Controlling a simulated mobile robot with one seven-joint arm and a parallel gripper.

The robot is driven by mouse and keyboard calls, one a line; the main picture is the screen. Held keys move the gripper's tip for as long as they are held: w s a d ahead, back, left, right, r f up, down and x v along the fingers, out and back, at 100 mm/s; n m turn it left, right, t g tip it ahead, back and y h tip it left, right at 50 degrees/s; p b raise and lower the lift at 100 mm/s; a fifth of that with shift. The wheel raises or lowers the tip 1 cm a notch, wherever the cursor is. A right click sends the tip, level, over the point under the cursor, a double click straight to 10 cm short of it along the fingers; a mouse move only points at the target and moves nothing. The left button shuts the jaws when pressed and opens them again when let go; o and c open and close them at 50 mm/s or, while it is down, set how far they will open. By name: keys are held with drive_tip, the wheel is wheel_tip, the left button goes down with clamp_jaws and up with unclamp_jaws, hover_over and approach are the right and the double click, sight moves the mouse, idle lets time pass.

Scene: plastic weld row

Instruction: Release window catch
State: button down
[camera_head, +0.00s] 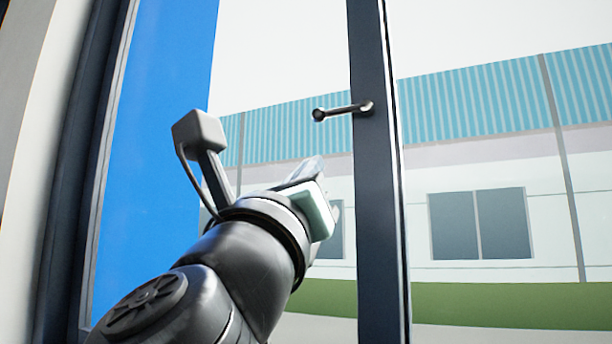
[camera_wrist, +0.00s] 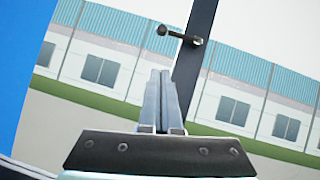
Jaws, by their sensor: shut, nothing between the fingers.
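The window catch (camera_head: 343,111) is a small metal lever handle on the dark vertical window frame post (camera_head: 377,200). In the head view it points left from its pivot, close to horizontal, with a round knob at its free end. In the wrist view the catch (camera_wrist: 178,35) shows above and slightly right of the fingertips. My gripper (camera_head: 312,168) is below and left of the catch, apart from it. In the wrist view my gripper (camera_wrist: 160,73) has its two fingers together, with nothing held between them.
A blue panel (camera_head: 155,130) and a dark side frame (camera_head: 75,180) stand at the left. Beyond the window are a building with a teal striped upper wall (camera_head: 470,100) and a grass strip (camera_head: 500,303). The space between my fingertips and the catch looks clear.

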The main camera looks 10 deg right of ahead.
drive_tip(key=v, duration=0.3)
drive_tip(key=shift+a+f+b, duration=0.1)
drive_tip(key=shift+a+b, duration=0.05)
drive_tip(key=shift+b, duration=0.25)
